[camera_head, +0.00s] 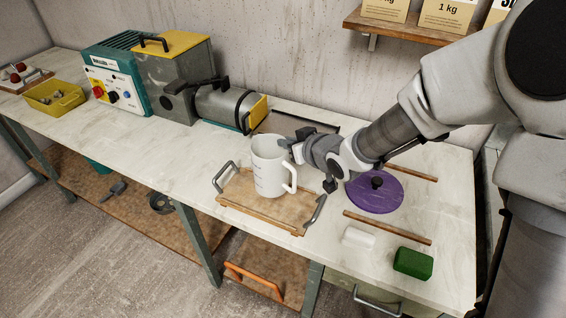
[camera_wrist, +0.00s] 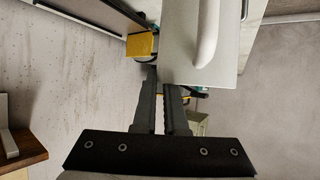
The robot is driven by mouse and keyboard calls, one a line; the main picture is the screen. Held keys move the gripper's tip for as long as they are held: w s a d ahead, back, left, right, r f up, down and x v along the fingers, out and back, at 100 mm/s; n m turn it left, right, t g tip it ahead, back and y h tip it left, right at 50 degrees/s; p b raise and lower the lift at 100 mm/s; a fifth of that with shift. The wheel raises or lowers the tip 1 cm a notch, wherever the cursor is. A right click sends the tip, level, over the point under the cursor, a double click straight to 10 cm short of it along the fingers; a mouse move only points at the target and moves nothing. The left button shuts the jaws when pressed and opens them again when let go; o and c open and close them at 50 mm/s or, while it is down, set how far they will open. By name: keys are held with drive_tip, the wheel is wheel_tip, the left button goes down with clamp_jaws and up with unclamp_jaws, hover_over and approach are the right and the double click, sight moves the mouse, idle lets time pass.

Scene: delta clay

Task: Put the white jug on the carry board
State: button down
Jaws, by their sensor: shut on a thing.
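The white jug (camera_head: 268,168) stands upright over the wooden carry board (camera_head: 245,206) in the head view, with its handle toward the right. I cannot tell whether its base touches the board or hangs just above it. The board has a grey metal handle at each end and lies on the worktop. My gripper (camera_head: 290,144) comes in from the right and is shut on the jug's rim. In the wrist view the jug (camera_wrist: 185,50) fills the upper middle, with the fingers (camera_wrist: 163,90) at its edge; the exact contact is partly hidden.
A purple disc with a dark knob (camera_head: 375,195) lies right of the board, near wooden strips (camera_head: 385,228). A white block (camera_head: 358,237) and a green block (camera_head: 413,263) lie at the front right. A machine (camera_head: 180,80) stands at the back left. The worktop (camera_head: 150,155) left of the board is clear.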

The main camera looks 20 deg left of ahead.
sight(288, 159)
drive_tip(key=shift+s+a+f+b, duration=0.1)
drive_tip(key=shift+a+f+b, duration=0.15)
drive_tip(key=shift+f, duration=0.9)
drive_tip(key=shift+s+a+f+b, duration=0.15)
drive_tip(key=shift+a+f, duration=0.1)
drive_tip(key=shift+f, duration=1.05)
drive_tip(key=c, duration=1)
unclamp_jaws()
drive_tip(key=shift+o, duration=0.2)
